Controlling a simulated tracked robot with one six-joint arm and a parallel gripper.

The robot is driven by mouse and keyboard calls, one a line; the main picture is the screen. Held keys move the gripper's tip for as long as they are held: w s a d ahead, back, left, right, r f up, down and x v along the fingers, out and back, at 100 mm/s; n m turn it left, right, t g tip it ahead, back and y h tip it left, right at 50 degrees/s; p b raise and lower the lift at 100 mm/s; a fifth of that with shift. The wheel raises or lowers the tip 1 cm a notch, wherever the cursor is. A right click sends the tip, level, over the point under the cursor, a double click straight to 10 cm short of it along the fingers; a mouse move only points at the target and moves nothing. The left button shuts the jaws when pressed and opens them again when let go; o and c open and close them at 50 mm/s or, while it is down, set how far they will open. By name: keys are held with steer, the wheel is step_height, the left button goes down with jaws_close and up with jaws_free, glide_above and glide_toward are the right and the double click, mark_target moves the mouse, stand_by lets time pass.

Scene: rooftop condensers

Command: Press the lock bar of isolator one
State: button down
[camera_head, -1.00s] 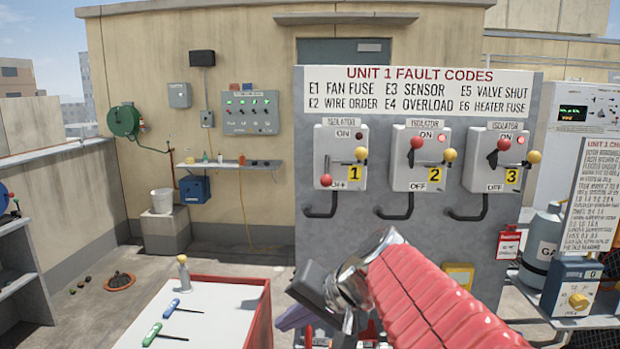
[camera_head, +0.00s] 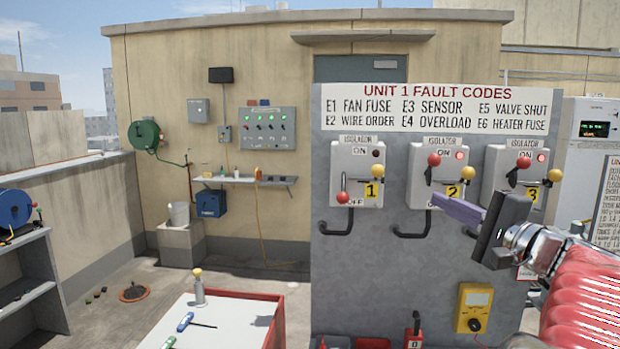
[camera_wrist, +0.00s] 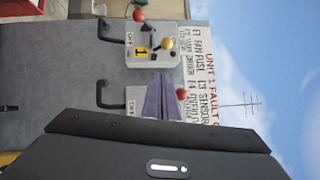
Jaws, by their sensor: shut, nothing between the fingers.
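Isolator one (camera_head: 357,172) is a pale box on the grey panel, marked with a yellow "1" tag. Its red-knobbed lever (camera_head: 343,197) points down at OFF. A yellow knob (camera_head: 378,170) is at its right side, and a black bent bar (camera_head: 336,229) runs below the box. Which part is the lock bar I cannot tell. My gripper (camera_head: 437,201) is shut and empty, its purple fingers pointing left in front of isolator two's lower edge, right of isolator one. In the wrist view, turned sideways, isolator one (camera_wrist: 152,57) lies beyond the fingertips (camera_wrist: 165,76).
Isolator two (camera_head: 425,185) and isolator three (camera_head: 497,187) stand to the right, red knobs up, red lamps lit. A fault-code sign (camera_head: 437,108) is above. A yellow meter (camera_head: 473,308) is low on the panel. A red-sided bench (camera_head: 272,325) stands at the front left.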

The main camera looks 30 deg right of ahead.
steer(key=shift+s+d+r, duration=0.25)
steer(key=shift+d, duration=0.1)
steer(key=w+a+r, duration=0.2)
steer(key=w, duration=1)
steer(key=shift+w+a, duration=0.3)
steer(key=shift+w, duration=0.1)
